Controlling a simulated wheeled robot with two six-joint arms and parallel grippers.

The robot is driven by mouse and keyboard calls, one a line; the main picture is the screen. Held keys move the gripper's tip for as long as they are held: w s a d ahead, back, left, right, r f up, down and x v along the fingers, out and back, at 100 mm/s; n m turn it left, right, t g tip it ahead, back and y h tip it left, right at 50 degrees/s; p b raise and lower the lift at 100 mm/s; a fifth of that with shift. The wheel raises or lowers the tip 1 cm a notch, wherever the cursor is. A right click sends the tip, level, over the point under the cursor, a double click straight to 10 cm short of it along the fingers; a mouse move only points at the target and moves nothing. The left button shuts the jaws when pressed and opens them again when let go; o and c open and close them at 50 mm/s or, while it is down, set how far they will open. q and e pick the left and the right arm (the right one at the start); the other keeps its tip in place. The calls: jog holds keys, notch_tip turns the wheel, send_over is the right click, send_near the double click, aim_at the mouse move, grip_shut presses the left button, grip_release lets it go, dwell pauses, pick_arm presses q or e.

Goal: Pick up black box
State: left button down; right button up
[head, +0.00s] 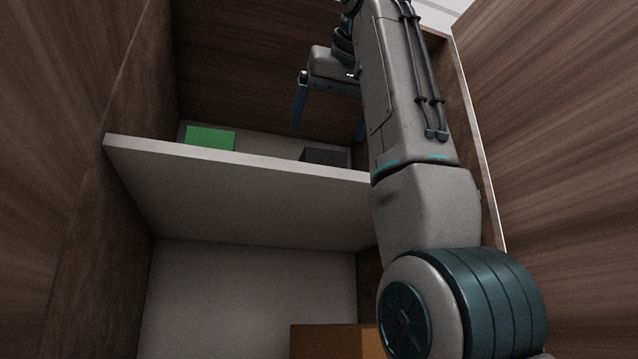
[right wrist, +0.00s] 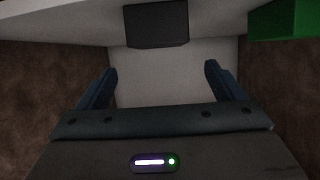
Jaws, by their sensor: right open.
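The black box (head: 325,156) sits on the upper shelf (head: 240,162) of a wooden cabinet, to the right of a green box. In the head view, its lower part is hidden by the shelf's front edge. My right gripper (head: 330,118) is above the shelf, over the black box, with its fingers pointing down. In the right wrist view, the black box (right wrist: 157,25) shows beyond the open fingers (right wrist: 160,72), roughly centred between them. The gripper is apart from it and empty. My left gripper is not in view.
The green box (head: 210,138) sits on the same shelf and shows at the top right of the right wrist view (right wrist: 285,20). Cabinet walls (head: 85,215) close in the sides. An orange-brown box (head: 335,341) is in the lower compartment.

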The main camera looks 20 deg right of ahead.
aim_at(320, 155)
jog(key=shift+w+a+f+p, duration=0.15)
jog(key=shift+w+f+p, duration=0.15)
jog(key=shift+w, duration=0.25)
jog(key=shift+w+a+f+p, duration=0.2)
jog(key=shift+w+p, duration=0.1)
jog(key=shift+w, duration=0.2)
jog(key=x, duration=0.2)
jog(key=shift+w+d+f, duration=0.15)
jog(key=shift+w+d, duration=0.15)
jog(key=shift+d, duration=0.05)
jog(key=shift+w+d+f+p, duration=0.1)
jog(key=shift+w+f+p, duration=0.2)
jog(key=shift+w+p, duration=0.35)
jog(key=shift+w+f, duration=0.2)
jog(key=shift+p+x, duration=0.55)
jog(key=shift+x, duration=0.45)
jog(key=shift+w+f, duration=0.25)
jog(key=shift+w, duration=0.1)
jog(key=shift+s+r, duration=0.15)
jog(key=shift+s, duration=0.15)
jog(key=c, duration=1.2)
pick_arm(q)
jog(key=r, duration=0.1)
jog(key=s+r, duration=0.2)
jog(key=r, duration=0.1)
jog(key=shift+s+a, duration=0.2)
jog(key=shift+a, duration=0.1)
